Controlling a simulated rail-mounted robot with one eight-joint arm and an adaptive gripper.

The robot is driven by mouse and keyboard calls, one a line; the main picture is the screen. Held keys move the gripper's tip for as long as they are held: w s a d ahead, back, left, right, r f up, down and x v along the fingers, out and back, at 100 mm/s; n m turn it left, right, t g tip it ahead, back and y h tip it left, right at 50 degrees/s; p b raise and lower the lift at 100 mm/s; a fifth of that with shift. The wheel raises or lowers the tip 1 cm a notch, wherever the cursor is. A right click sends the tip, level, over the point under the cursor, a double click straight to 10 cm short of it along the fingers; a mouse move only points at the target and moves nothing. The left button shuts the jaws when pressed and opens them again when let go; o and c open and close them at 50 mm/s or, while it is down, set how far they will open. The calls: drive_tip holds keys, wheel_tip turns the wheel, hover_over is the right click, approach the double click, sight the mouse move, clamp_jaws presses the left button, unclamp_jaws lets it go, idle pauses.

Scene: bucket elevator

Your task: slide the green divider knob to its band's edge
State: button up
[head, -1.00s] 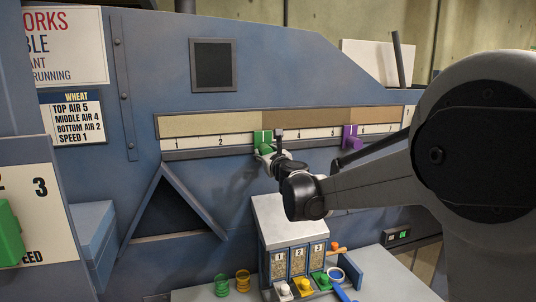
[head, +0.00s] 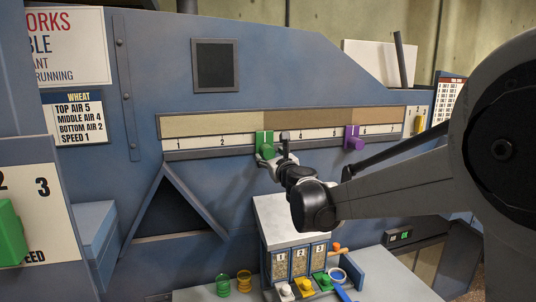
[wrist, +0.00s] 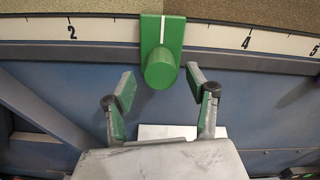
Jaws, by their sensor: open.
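Below stand a small box with numbered windows (head: 300,262) and two small cups (head: 233,284). A triangular opening (head: 172,210) is at the left.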

drive_tip(key=v, duration=0.8)
drive_tip(key=shift+d, duration=0.1)
